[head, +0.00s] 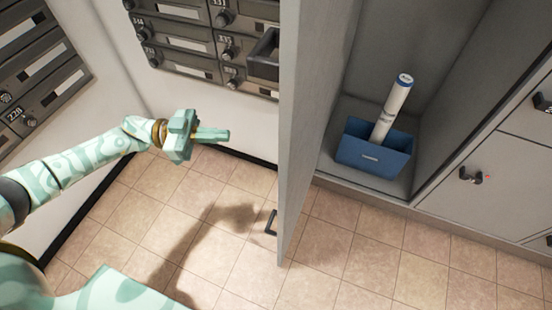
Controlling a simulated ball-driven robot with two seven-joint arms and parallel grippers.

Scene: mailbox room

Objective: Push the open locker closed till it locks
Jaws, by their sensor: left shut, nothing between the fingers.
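The open locker's grey door (298,130) stands out toward me, seen nearly edge-on, with a dark handle (271,222) low on its left face. The open locker compartment (385,100) is to the right of the door. Inside it is a blue bin (372,155) with a white rolled tube (392,108) leaning in it. My left gripper (226,135) is shut and empty, pointing right, to the left of the door and apart from it. My right gripper is not in view.
Dark mailboxes (185,42) line the back wall and the left wall (40,75). Tiled floor (215,240) is clear in front.

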